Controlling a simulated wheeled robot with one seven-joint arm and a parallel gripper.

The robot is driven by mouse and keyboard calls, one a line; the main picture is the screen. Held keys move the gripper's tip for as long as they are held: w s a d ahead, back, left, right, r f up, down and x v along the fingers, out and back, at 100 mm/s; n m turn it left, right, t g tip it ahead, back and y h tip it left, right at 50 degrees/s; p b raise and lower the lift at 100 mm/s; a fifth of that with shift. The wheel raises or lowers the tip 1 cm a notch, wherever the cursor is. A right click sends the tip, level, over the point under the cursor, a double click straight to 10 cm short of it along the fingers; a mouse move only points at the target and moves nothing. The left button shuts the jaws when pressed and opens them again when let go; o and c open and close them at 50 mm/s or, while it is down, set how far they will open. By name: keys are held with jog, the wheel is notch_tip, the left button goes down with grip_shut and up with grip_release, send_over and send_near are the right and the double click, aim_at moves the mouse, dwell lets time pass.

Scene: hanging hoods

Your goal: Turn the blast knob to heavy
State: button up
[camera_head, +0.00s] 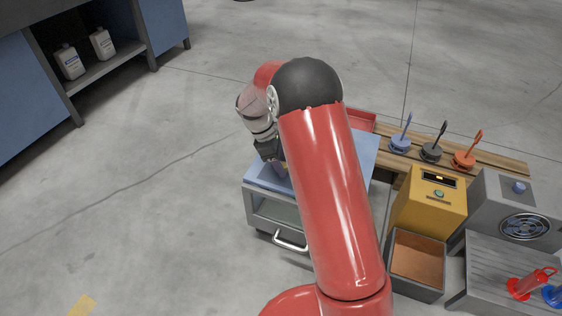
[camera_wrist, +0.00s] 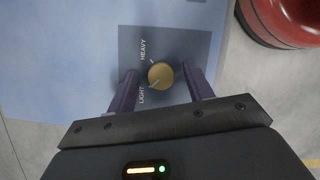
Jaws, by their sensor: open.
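The blast knob (camera_wrist: 160,75) is a round brass-coloured knob on a dark plate (camera_wrist: 185,45) set in a light blue surface. The plate is marked HEAVY above and LIGHT below in the wrist view. My gripper (camera_wrist: 160,88) is open, with one dark purple finger on each side of the knob. I cannot tell whether the fingers touch it. In the head view my gripper (camera_head: 280,165) is over the blue top of a grey cabinet (camera_head: 262,180), and my arm hides the knob and most of that top.
A yellow box (camera_head: 430,205) and an open bin (camera_head: 418,258) stand right of my arm. Blue, black and orange-red handled pieces (camera_head: 463,160) sit on a wooden board. A grey fan unit (camera_head: 515,210) is at far right. The floor at left is clear.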

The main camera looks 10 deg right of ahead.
jog(key=c, duration=1)
jog(key=shift+r+m, duration=0.1)
jog(key=shift+m, duration=0.2)
jog(key=m+g+p, duration=0.1)
jog(key=m+p, duration=0.2)
jog(key=shift+d+r+y, duration=0.1)
jog(key=shift+y, duration=0.3)
jog(key=m+y+p, duration=0.1)
jog(key=m, duration=0.2)
jog(key=m+g+y+p, duration=0.1)
jog(key=m, duration=0.2)
jog(key=shift+w+d+m+p, duration=0.1)
jog(key=shift+m+p, duration=0.25)
jog(key=shift+m, duration=0.05)
jog(key=m+y, duration=0.1)
jog(key=m, duration=0.1)
jog(key=m+y, duration=0.1)
jog(key=m, duration=0.1)
jog(key=shift+d+g+p, duration=0.1)
jog(key=shift+g+p, duration=0.2)
jog(key=shift+p, duration=0.1)
jog(key=shift+m+t+y, duration=0.25)
jog(key=shift+m+y, duration=0.25)
jog(key=shift+m, duration=0.9)
jog(key=shift+m+t+y, duration=0.25)
jog(key=shift+m+y, duration=0.25)
jog(key=shift+m, duration=0.9)
